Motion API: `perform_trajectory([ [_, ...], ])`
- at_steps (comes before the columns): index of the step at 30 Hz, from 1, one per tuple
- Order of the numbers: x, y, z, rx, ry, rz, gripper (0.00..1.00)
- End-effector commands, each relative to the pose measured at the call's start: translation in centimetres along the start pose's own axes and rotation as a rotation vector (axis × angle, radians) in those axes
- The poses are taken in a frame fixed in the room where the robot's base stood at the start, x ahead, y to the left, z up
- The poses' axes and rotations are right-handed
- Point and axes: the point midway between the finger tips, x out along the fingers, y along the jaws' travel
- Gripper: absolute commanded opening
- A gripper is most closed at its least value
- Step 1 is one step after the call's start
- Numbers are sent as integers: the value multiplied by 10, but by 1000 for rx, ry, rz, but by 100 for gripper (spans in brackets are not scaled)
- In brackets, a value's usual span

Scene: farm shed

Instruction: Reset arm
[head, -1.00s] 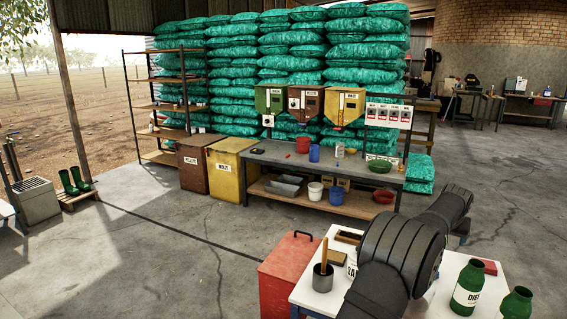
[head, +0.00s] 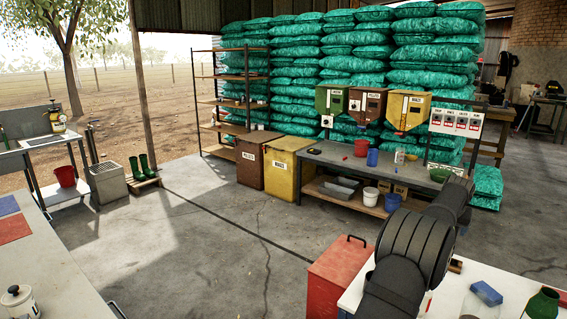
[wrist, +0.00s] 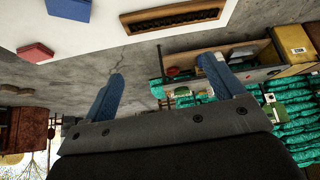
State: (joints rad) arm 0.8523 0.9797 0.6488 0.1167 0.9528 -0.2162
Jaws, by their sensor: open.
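My gripper (wrist: 158,88) shows in the wrist view with its two blue fingers wide apart and nothing between them. The wrist picture looks upside down, with the white table (wrist: 140,20) at the top and the green sacks low on the right. In the head view my dark arm reaches up over the white table (head: 455,292) at the lower right. The gripper itself is not visible in the head view.
A red bin (head: 338,275) stands beside the white table. A workbench (head: 330,158) stands before stacked green sacks (head: 300,80). The concrete floor at centre-left is clear.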

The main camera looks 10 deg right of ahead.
Motion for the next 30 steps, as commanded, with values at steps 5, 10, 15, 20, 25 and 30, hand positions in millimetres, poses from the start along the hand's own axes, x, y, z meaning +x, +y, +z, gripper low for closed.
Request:
perform_trajectory([
  [5, 1, -37, -7, -36, 1, -23, 86],
  [10, 2, -71, -12, -70, 1, -44, 86],
  [15, 2, -104, -15, -102, 1, -65, 86],
  [20, 1, -136, -18, -133, 1, -85, 86],
  [25, 0, -170, -19, -166, 0, -106, 86],
  [30, -2, -204, -20, -198, 1, -127, 86],
])
